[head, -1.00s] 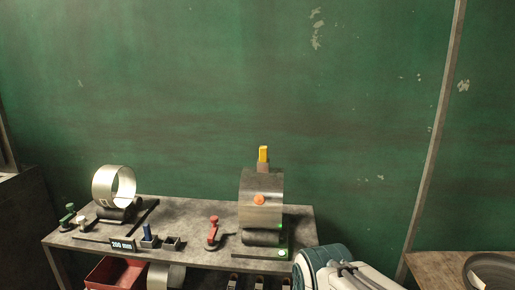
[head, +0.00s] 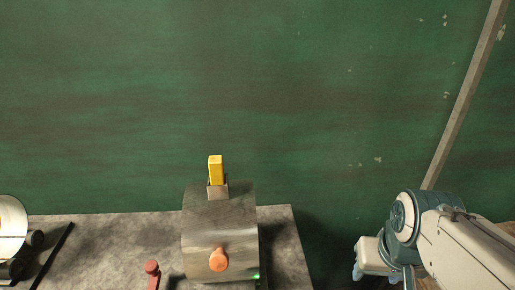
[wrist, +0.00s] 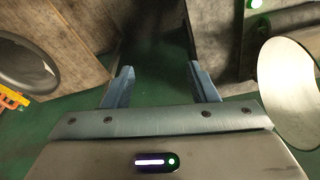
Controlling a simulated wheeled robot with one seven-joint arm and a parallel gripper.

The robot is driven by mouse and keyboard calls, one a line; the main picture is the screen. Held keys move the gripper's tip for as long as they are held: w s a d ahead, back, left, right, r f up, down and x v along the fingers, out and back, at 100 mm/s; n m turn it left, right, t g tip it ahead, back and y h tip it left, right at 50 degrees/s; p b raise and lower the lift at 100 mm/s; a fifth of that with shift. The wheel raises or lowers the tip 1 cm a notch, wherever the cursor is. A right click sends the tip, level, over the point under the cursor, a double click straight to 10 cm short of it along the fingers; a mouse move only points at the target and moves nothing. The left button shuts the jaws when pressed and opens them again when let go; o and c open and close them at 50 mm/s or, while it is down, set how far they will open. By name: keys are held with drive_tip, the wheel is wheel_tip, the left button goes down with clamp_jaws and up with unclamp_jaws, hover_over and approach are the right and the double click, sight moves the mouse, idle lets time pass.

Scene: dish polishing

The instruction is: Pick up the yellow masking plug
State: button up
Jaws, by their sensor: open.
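The yellow masking plug (head: 215,170) is a small upright block in the head view. It stands in a square metal socket (head: 218,191) on top of a shiny steel cylinder (head: 212,235). My gripper (head: 376,275) is low on the right, well apart from the plug and out beyond the bench's right end. In the wrist view my gripper (wrist: 161,84) has its two blue fingers spread, with nothing between them. I cannot make out the plug in the wrist view.
The cylinder sits on a grey bench (head: 110,240) against a green wall. An orange knob (head: 218,259) is on the cylinder's front, and a red-topped piece (head: 152,270) stands left of it. Space between bench and arm is free.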

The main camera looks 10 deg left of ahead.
drive_tip(key=w+a+r+n, duration=0.3)
drive_tip(key=w+a+r, duration=0.1)
drive_tip(key=w+r, duration=0.1)
wheel_tip(320, 180, up, 19)
drive_tip(key=n+g+p, duration=0.3)
drive_tip(key=n, duration=1.5)
hover_over(215, 159)
wheel_tip(215, 159, down, 7)
drive_tip(key=shift+w+b, duration=0.1)
drive_tip(key=shift+b, duration=0.55)
drive_tip(key=shift+f, duration=3.15)
drive_tip(key=c, duration=1.1)
